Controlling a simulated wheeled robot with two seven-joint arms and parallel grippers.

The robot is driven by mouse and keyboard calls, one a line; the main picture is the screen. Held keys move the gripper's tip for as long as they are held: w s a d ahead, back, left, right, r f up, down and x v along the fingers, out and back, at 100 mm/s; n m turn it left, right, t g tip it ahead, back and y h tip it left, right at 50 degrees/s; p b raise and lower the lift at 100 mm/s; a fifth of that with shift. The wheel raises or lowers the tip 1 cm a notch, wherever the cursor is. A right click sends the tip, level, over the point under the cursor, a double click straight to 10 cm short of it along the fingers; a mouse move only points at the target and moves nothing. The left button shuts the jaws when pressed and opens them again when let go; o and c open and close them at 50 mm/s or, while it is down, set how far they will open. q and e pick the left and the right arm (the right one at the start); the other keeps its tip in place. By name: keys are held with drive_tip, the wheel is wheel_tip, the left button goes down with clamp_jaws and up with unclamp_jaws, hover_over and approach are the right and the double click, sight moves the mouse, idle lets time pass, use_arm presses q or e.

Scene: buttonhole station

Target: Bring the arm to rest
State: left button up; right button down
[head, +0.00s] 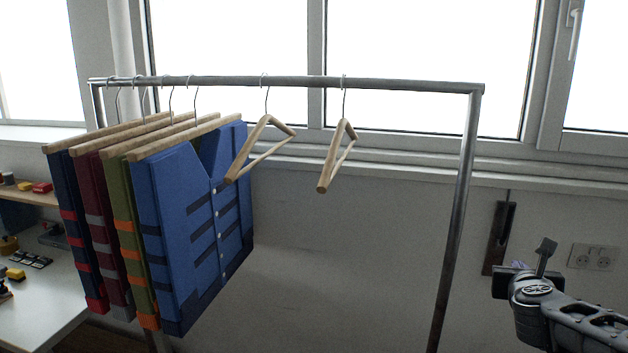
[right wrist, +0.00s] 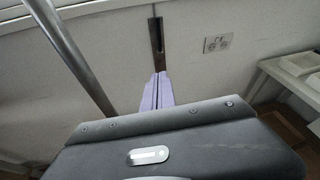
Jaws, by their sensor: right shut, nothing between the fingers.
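My right arm enters the head view at the lower right, with its right gripper (head: 513,281) small, dark and partly hidden by the wrist. In the right wrist view the lavender fingers of this gripper (right wrist: 157,88) lie together, shut and empty, pointing toward the wall. It is to the right of the rack's right post (head: 459,210) and touches nothing that I can see. My left gripper is in neither view.
A metal rail (head: 400,85) carries several vests, the nearest a blue vest (head: 180,235), and two bare wooden hangers (head: 262,150) (head: 338,160). A wall socket (head: 593,257) is at right. A white table (head: 35,315) stands left. A white shelf (right wrist: 290,80) stands right in the wrist view.

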drive_tip(key=s+a+f+n+g+y, duration=0.1)
drive_tip(key=a+f+n+y, duration=0.2)
drive_tip(key=a+f+n, duration=0.55)
drive_tip(key=a+f+n+g+y, duration=0.15)
drive_tip(key=a+f+n, duration=0.35)
drive_tip(key=f+n, duration=0.65)
drive_tip(key=s+a+f+n+g+y, duration=0.1)
drive_tip(key=a+f+n+y, duration=0.2)
drive_tip(key=a+f+n, duration=0.5)
drive_tip(key=s+a+f+n+g+y, duration=0.1)
drive_tip(key=s+a+f+n+g, duration=0.1)
drive_tip(key=s+a+f, duration=0.3)
drive_tip(key=s+a+f+n+g+y, duration=0.2)
drive_tip(key=s+a+f+n, duration=0.3)
drive_tip(key=s+f, duration=0.6)
drive_tip(key=s+a+f+n+g+y, duration=0.1)
drive_tip(key=s+a+f+n+g, duration=0.2)
drive_tip(key=s+a+f, duration=0.3)
drive_tip(key=s+f+g, duration=0.1)
drive_tip(key=s+f, duration=0.1)
drive_tip(key=s, duration=0.3)
drive_tip(key=shift+n, duration=0.4)
